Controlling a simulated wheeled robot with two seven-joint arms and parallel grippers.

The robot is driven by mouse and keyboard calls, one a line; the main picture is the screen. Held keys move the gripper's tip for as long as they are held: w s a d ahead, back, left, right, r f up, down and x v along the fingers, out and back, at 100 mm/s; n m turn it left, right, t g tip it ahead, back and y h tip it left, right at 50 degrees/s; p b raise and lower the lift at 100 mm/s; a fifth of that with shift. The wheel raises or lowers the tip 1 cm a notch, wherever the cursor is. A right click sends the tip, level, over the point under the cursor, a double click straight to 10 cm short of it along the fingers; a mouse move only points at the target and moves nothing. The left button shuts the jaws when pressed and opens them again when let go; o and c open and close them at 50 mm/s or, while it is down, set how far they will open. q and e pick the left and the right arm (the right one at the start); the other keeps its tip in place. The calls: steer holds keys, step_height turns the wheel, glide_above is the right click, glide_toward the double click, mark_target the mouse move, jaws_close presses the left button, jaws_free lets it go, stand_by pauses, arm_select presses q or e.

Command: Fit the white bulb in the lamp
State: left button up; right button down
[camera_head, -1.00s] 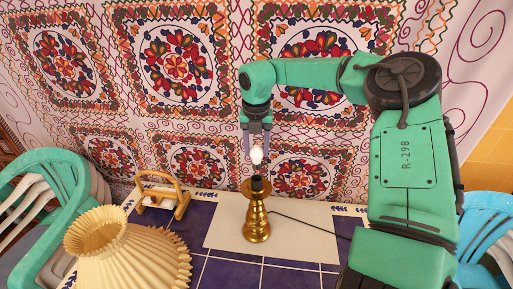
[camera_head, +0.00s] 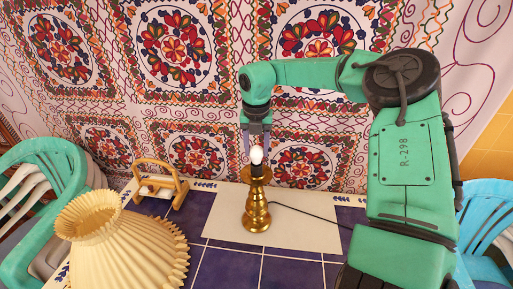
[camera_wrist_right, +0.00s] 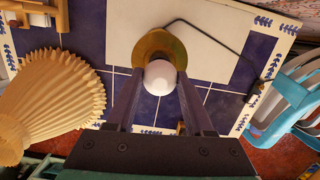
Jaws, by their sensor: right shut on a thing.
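The white bulb (camera_head: 256,156) shows directly above the black socket of the brass lamp (camera_head: 257,210) in the head view. The lamp stands upright on a white mat. My right gripper (camera_head: 256,140) points down from above and is shut on the bulb. In the right wrist view the bulb (camera_wrist_right: 159,77) sits between the finger ends of my right gripper (camera_wrist_right: 158,88), with the round brass lamp base (camera_wrist_right: 158,46) behind it. The bulb touches or nearly touches the socket; whether it is seated cannot be told. My left gripper is not in view.
The pleated cream lampshade (camera_head: 120,245) stands at the front left of the blue tiled table (camera_head: 225,270). A wooden holder (camera_head: 160,186) is at the back left. A black cord (camera_head: 305,211) runs right from the lamp. Plastic chairs flank the table.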

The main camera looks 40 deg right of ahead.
steer(key=shift+c, duration=1)
jaws_free()
steer(key=shift+r, duration=0.3)
step_height(320, 180, up, 14)
steer(key=s+a+b, duration=0.1)
steer(key=b, duration=0.1)
steer(key=shift+s+a+f, duration=0.1)
steer(key=shift+a+f, duration=0.05)
steer(key=shift+f, duration=0.05)
